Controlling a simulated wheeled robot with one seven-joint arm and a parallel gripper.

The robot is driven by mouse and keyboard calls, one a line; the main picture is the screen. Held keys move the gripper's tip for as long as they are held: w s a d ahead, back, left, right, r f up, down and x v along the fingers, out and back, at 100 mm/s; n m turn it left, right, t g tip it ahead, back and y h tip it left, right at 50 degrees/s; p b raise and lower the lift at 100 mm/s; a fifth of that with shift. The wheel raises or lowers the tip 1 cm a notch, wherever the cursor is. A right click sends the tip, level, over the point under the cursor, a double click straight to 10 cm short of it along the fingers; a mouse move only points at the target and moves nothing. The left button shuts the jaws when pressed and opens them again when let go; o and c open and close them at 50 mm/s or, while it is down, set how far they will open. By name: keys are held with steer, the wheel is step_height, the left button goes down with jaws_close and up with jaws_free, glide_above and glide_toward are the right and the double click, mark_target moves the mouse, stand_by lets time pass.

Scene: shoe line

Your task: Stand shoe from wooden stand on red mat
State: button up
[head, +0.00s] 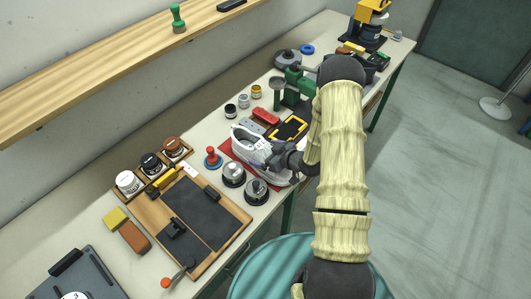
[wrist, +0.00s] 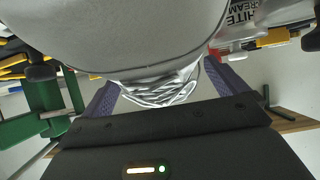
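The white shoe (head: 250,141) is at the red mat (head: 227,150) in the middle of the bench, with its body over the mat. The head view does not clearly show whether its sole touches. My gripper (head: 277,158) reaches it from the right. In the wrist view, the shoe's pale upper and laces (wrist: 160,92) fill the space between my two purple fingers (wrist: 165,88), which close on its sides. Most of the mat is hidden under the shoe. I cannot clearly pick out the wooden stand; my arm covers part of the bench.
Two metal-topped round pots (head: 256,191) stand close in front of the shoe, and a red-knobbed tool (head: 212,157) stands at its left. A black and yellow tray (head: 289,129) and a red brush (head: 265,117) lie behind. A wooden board (head: 230,236) lies nearer.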

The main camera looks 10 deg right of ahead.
steer(key=shift+r, duration=0.15)
steer(key=b+v, duration=0.2)
steer(key=v, duration=1)
steer(key=shift+s+a+b, duration=0.1)
steer(key=shift+b, duration=0.3)
steer(key=shift+w+r+h, duration=0.35)
steer(key=shift+w+h, duration=0.15)
steer(key=shift+h, duration=0.3)
steer(key=s+a+r+m+g+h, duration=0.2)
steer(key=s+a+r+m+g, duration=0.1)
steer(key=s+r, duration=0.3)
steer(key=s+a+r+m+g+h, duration=0.3)
steer(key=s+r+m+g, duration=0.1)
steer(key=s+r, duration=0.3)
steer(key=shift+r+h, duration=0.3)
